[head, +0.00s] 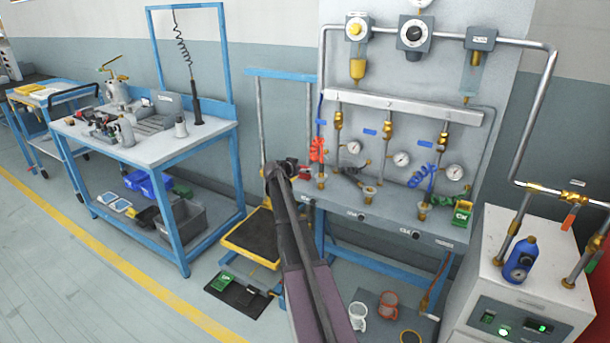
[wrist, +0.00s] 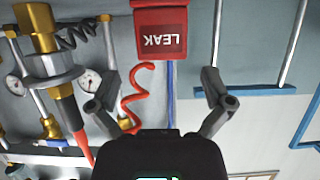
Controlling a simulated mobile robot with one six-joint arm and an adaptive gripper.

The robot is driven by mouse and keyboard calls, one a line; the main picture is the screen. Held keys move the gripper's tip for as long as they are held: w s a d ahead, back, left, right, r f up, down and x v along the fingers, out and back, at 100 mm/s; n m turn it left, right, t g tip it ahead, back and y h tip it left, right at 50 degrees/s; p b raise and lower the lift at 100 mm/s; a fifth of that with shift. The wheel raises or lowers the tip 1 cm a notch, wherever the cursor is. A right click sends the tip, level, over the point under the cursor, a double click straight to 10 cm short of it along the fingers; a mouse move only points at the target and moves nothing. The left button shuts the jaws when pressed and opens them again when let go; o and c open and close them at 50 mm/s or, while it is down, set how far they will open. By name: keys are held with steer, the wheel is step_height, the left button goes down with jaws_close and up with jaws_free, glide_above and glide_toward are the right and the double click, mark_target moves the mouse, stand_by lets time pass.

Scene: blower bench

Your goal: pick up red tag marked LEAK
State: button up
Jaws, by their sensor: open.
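The red tag (wrist: 160,36) marked LEAK shows in the wrist view at top centre, its lettering upside down. My gripper (wrist: 159,76) is open, with one finger on each side of the picture. The tag lies beyond the fingertips, about midway between them, and nothing is between the fingers' tips. In the head view my gripper (head: 288,165) is at the left end of the blower bench panel, and a small red patch (head: 304,172) beside it is probably the tag, partly hidden by my gripper.
A red coiled hose (wrist: 133,98) hangs close to the tag and left finger. Brass fittings and gauges (wrist: 90,80) stand to the left. In the head view, green OK tags (head: 461,213) are at the bench's right. A blue workbench (head: 150,140) stands left.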

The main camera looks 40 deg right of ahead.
mark_target(304, 167)
steer(key=shift+b+x, duration=0.65)
steer(key=shift+x, duration=1.3)
steer(key=shift+w+f, duration=0.1)
steer(key=shift+w, duration=0.05)
steer(key=c, duration=1)
